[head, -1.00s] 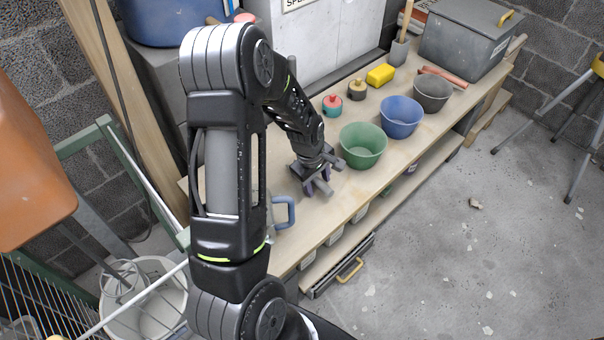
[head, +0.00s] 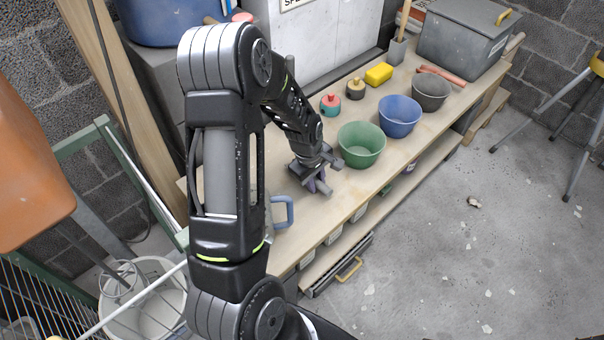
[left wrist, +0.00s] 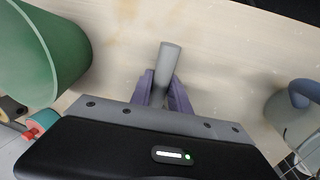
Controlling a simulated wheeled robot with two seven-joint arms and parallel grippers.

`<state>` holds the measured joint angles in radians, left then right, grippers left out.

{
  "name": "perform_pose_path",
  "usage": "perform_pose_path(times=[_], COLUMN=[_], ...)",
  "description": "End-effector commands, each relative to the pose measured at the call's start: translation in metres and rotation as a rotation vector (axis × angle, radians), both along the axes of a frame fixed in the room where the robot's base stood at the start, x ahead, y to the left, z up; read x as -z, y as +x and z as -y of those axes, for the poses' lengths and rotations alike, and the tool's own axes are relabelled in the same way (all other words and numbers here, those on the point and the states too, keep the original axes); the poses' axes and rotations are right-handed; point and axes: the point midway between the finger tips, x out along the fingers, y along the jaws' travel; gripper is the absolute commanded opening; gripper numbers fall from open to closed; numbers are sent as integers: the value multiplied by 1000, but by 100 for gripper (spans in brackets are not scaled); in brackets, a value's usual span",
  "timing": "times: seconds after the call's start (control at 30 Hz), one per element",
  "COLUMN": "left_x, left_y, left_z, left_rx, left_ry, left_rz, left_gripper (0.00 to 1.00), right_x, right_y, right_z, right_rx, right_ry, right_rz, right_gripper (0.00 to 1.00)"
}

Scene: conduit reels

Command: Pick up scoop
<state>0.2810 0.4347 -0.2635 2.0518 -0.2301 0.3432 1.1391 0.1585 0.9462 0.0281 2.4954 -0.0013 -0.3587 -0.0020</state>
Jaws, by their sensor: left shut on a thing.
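The scoop shows only as a grey rounded handle (left wrist: 169,56) sticking out between the purple fingers in the left wrist view. In the head view its grey end (head: 325,189) shows just past my fingers, low over the workbench. The rest of it is hidden by my gripper. My left gripper (head: 315,186) points down at the bench, left of the green bowl. Its purple fingers (left wrist: 165,92) are shut on the handle from both sides. I cannot tell whether the scoop still touches the bench. My right gripper is in neither view.
The green bowl (head: 361,146) stands close to the right of my gripper. Blue (head: 399,117) and dark grey (head: 431,93) bowls stand beyond it. A blue-handled container (head: 284,212) stands close on the near side. The wooden bench (head: 345,199) is bare near its front edge.

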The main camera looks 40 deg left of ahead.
Motion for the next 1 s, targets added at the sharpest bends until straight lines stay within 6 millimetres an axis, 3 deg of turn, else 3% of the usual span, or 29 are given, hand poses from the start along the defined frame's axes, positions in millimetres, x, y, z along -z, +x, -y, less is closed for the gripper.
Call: perform_pose_path(times=[0.27,0.7,1.0], left_x=[-9,-86,-101], left_y=[1,1,0], left_z=[0,0,0], left_rx=[1,1,0], left_ry=[1,1,0], left_rz=[2,4,0], left_gripper=[0,0,0], right_x=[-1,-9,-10], right_y=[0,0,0], right_z=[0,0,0], right_rx=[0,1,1], right_ry=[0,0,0], right_rz=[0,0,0], right_gripper=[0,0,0])
